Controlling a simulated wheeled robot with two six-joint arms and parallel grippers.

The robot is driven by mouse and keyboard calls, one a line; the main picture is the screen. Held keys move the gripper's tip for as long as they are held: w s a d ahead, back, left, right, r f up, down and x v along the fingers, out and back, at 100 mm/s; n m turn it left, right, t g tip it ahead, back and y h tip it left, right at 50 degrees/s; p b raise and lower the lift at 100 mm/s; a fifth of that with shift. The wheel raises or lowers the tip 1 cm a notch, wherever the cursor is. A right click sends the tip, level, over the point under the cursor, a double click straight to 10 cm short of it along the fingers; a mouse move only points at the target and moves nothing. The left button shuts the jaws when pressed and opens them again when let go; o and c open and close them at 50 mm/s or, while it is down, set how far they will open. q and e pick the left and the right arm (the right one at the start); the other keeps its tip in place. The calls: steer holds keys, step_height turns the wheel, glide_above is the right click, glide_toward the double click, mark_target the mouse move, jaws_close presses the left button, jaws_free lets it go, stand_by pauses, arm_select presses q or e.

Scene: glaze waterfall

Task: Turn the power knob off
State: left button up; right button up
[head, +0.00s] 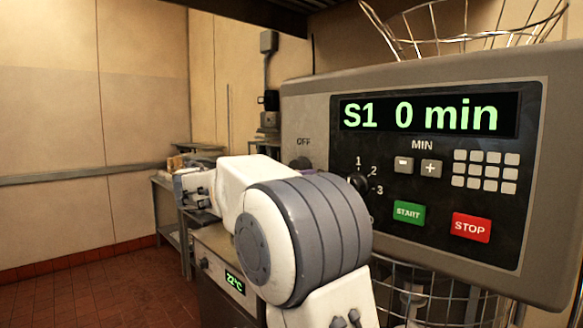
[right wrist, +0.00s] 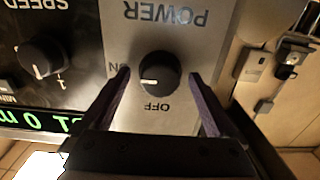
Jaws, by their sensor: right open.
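The power knob (right wrist: 160,74) is round and black, on a grey panel strip in the right wrist view, which shows the panel upside down. POWER, ON and OFF are printed around it. Its white mark points left in that view, nearer the ON side than OFF. My right gripper (right wrist: 160,78) is open, with one dark finger on each side of the knob and a gap visible on both sides. In the head view, my right arm hides most of the knob's area; the OFF label (head: 303,142) shows above it. My left gripper is not seen.
The mixer's control panel (head: 435,240) has a green display (head: 420,113), a speed knob (head: 358,183), a START button (head: 409,213) and a STOP button (head: 471,228). A wire guard (head: 420,290) is below. A table (head: 165,190) stands along the back wall.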

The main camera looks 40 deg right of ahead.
steer(key=shift+d, duration=0.15)
steer(key=c, duration=1.3)
steer(key=shift+c, duration=0.2)
